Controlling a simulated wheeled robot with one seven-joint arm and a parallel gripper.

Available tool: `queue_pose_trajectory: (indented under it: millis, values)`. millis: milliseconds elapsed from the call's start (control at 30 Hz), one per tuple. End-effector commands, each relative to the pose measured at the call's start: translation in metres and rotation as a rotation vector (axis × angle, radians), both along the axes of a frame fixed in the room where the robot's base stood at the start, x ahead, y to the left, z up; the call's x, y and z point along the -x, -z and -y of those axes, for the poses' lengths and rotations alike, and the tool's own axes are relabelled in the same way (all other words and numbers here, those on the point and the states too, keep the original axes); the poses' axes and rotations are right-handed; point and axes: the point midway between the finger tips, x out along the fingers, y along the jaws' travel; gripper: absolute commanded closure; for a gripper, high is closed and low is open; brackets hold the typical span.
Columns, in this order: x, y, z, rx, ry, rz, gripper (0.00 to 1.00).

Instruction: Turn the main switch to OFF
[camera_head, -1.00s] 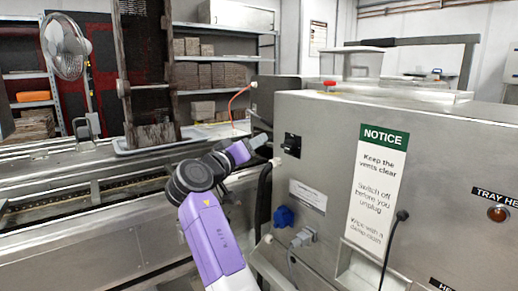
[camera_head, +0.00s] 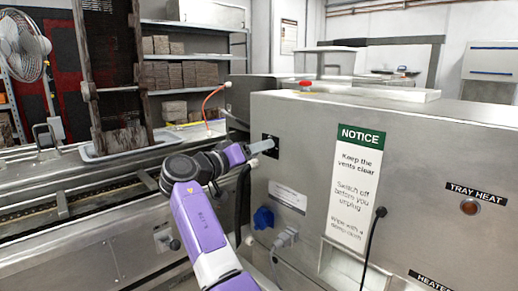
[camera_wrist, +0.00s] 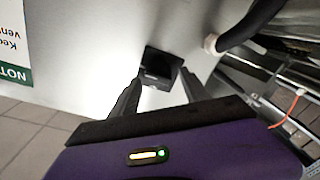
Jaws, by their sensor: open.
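The main switch appears to be the small black square unit (camera_head: 271,141) on the grey machine's side panel, left of the green and white notice. In the wrist view the black unit (camera_wrist: 160,67) lies ahead, between and just beyond my two fingertips. Its setting cannot be read. My gripper (camera_head: 264,147) is open and empty, in front of the unit and partly covering it in the head view. In the wrist view my gripper (camera_wrist: 162,82) has one finger on each side of the unit. Contact cannot be told.
A blue socket (camera_head: 263,217) and a grey plug (camera_head: 285,237) with a cable sit below the switch. A black hose (camera_head: 243,195) runs down the machine's left edge. A black cable (camera_head: 372,235) hangs by the notice (camera_head: 353,190). A conveyor (camera_head: 100,200) stands left.

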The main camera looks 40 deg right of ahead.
Motion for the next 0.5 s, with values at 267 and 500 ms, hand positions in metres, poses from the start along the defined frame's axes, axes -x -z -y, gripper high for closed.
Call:
queue_pose_trajectory:
  millis: [267,500]
  values:
    - [-0.0011,0.0005,0.0076,-0.001,-0.001,0.000,0.46]
    - [-0.0010,0.0005,0.0074,-0.001,-0.001,0.000,0.71]
